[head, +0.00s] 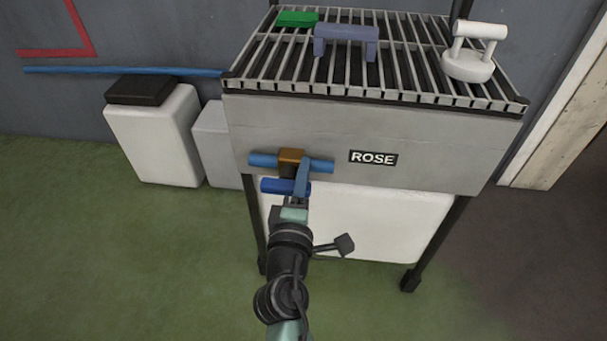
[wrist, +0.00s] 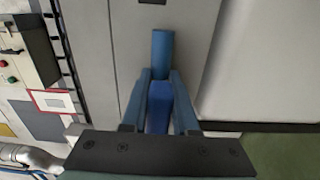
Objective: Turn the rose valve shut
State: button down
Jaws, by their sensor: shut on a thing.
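The rose valve has a brown body (head: 291,160) on a short blue pipe (head: 263,160), mounted on the front of a grey panel, left of a black ROSE label (head: 373,158). Its darker blue lever (head: 273,185) lies in front of and below the pipe, about parallel to it. My gripper (head: 301,183) is at the lever's right part and hides some of it. In the wrist view my gripper (wrist: 160,88) has one finger on each side of the lever (wrist: 160,105) and is shut on it. The pipe (wrist: 162,52) shows beyond, roughly in line with the lever.
A slatted rack (head: 350,60) tops the panel, with a green block (head: 297,18), a blue-grey handle-shaped piece (head: 346,36) and a white handled piece (head: 470,63) on it. A white bin (head: 155,135) stands at the left. The green floor in front is open.

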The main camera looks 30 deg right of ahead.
jog(key=shift+f, duration=0.1)
jog(key=c, duration=0.7)
grip_release()
jog(key=p+v, duration=0.1)
jog(key=v, duration=1.2)
jog(key=shift+a, duration=0.1)
